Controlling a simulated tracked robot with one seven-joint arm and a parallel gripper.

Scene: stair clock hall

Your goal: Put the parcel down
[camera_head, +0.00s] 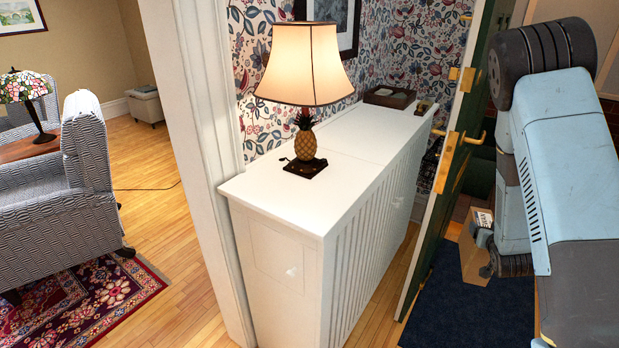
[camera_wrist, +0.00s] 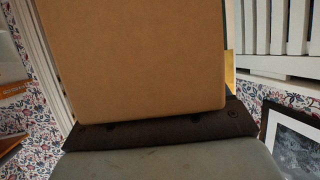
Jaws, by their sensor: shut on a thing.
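The parcel (camera_head: 474,258) is a brown cardboard box with a white label, at the right of the head view beside the open green door. My gripper (camera_head: 487,243) is shut on it, partly hidden behind my arm. In the wrist view the parcel's plain brown face (camera_wrist: 135,60) fills the upper middle, right against the dark edge of my gripper (camera_wrist: 160,130). The parcel shows above a dark blue mat (camera_head: 450,310); I cannot tell whether it touches it.
A white cabinet (camera_head: 350,165) bears a pineapple lamp (camera_head: 306,140) and a dark tray (camera_head: 389,97); its top between them is clear. The open green door (camera_head: 450,170) stands between cabinet and parcel. A striped armchair (camera_head: 60,185) and patterned rug (camera_head: 95,300) are at left.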

